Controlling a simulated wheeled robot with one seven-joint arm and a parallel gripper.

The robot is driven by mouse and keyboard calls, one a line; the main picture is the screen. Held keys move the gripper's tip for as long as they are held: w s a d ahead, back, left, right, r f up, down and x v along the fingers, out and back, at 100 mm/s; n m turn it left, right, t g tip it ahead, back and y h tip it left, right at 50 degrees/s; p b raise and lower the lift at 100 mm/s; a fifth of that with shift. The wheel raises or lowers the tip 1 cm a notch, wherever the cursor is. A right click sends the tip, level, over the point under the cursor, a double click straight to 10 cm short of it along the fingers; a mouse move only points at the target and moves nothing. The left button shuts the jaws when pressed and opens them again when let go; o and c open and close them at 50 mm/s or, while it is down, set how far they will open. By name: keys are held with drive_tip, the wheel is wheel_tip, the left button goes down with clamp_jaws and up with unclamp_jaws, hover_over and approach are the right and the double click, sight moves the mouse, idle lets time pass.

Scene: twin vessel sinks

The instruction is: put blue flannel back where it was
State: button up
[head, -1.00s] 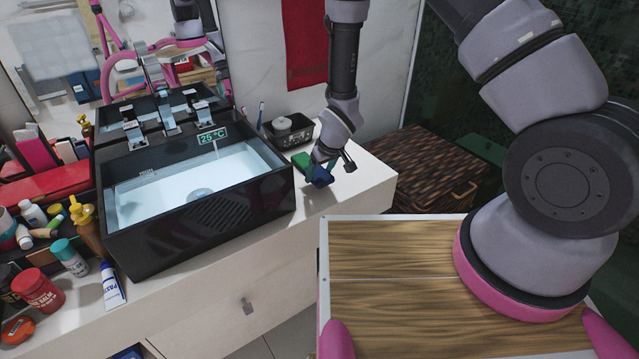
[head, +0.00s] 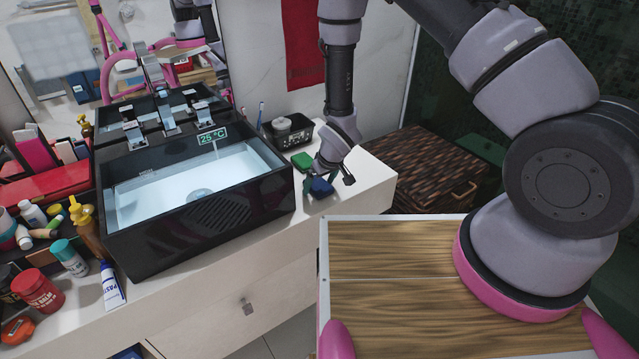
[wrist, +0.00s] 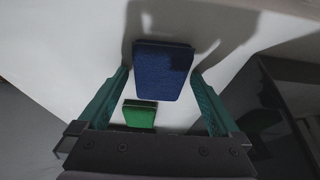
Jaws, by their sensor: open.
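The blue flannel (head: 320,187), a small folded block, appears to lie on the white counter to the right of the sink. In the wrist view the blue flannel (wrist: 162,72) sits between my two teal fingertips, with a gap on each side. My gripper (head: 319,179) points down at it and is open; it also shows in the wrist view (wrist: 160,78). My gripper partly hides the flannel in the head view. A green block (head: 302,160) lies just behind it on the counter, and the green block (wrist: 140,114) also shows in the wrist view.
The black sink (head: 200,225) holds water and stands left of my gripper. A black tray (head: 290,134) with a round item is behind the green block. Bottles and tubes crowd the far left. A woven basket (head: 425,165) stands to the right. The counter's front right corner is clear.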

drive_tip(key=d+r+m+t, duration=0.15)
drive_tip(key=d+r, duration=0.35)
drive_tip(key=r, duration=0.7)
drive_tip(key=s+d+r+m, duration=0.15)
drive_tip(key=d+r, duration=0.35)
drive_tip(key=r, duration=0.7)
drive_tip(key=d+r+m, duration=0.2)
drive_tip(key=d+r, duration=0.3)
drive_tip(key=r, duration=0.6)
drive_tip(key=s+d+r+m+t, duration=0.1)
drive_tip(key=s+d+r+m, duration=0.2)
drive_tip(key=s+d+r, duration=0.2)
drive_tip(key=s+d+r+m+t, duration=0.1)
drive_tip(key=s+d+r+m, duration=0.2)
drive_tip(key=s+r, duration=0.9)
drive_tip(key=shift+s+d+r, duration=0.3)
drive_tip(key=shift+d+r, duration=0.5)
drive_tip(key=shift+d, duration=0.1)
